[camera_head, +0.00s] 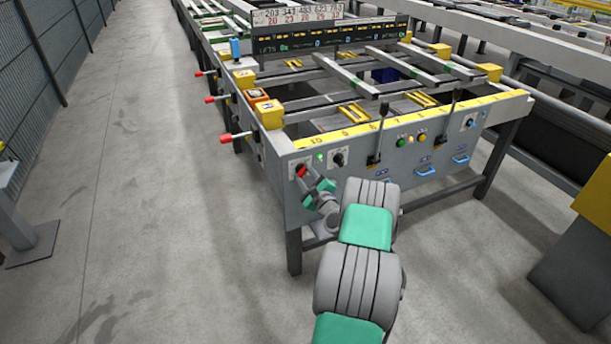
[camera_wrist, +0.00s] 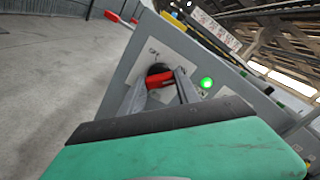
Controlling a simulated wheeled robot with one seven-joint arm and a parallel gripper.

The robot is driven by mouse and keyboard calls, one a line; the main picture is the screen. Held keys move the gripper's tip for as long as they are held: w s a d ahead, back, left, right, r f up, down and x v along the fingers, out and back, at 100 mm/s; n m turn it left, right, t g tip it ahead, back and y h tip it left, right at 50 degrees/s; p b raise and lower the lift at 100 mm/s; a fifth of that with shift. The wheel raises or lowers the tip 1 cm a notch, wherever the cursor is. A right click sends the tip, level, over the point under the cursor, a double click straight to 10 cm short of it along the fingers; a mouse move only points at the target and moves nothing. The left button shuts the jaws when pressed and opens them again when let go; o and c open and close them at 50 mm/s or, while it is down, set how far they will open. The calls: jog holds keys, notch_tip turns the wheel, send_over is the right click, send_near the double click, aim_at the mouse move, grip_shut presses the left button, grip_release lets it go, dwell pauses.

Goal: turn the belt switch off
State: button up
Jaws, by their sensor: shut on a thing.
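The belt switch is a red-handled rotary knob (camera_wrist: 160,79) on a dark round base, on the grey front panel (camera_wrist: 140,62) of the runout table. Lettering that seems to read OFF is above it in the wrist view. The red knob also shows in the head view (camera_head: 301,170), at the panel's left end. My gripper (camera_wrist: 162,88) is at the panel with its fingers closed around the red handle. The fingers hide part of the knob. A green lamp (camera_wrist: 206,83) is lit just right of it, and it also shows in the head view (camera_head: 320,157).
A black rotary knob (camera_head: 338,158), levers (camera_head: 374,158) and buttons (camera_head: 401,141) sit farther right on the panel. Red-tipped handles (camera_head: 226,138) stick out at the table's left side. The floor (camera_head: 150,200) to the left is clear.

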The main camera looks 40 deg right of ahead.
grip_shut()
jog(key=shift+f+n+b, duration=0.1)
jog(key=shift+n+b, duration=0.2)
jog(key=shift+b, duration=0.05)
jog(key=shift+f+n+b, duration=0.1)
jog(key=shift+n+b, duration=0.7)
jog(key=shift+b, duration=0.1)
jog(key=n+b, duration=0.7)
jog(key=n, duration=0.1)
jog(key=shift+f+b, duration=0.1)
jog(key=shift+b, duration=0.3)
jog(key=n+b, duration=0.4)
jog(key=shift+n+b, duration=0.3)
jog(key=shift+b, duration=0.05)
jog(key=n+b, duration=0.3)
jog(key=shift+r, duration=0.3)
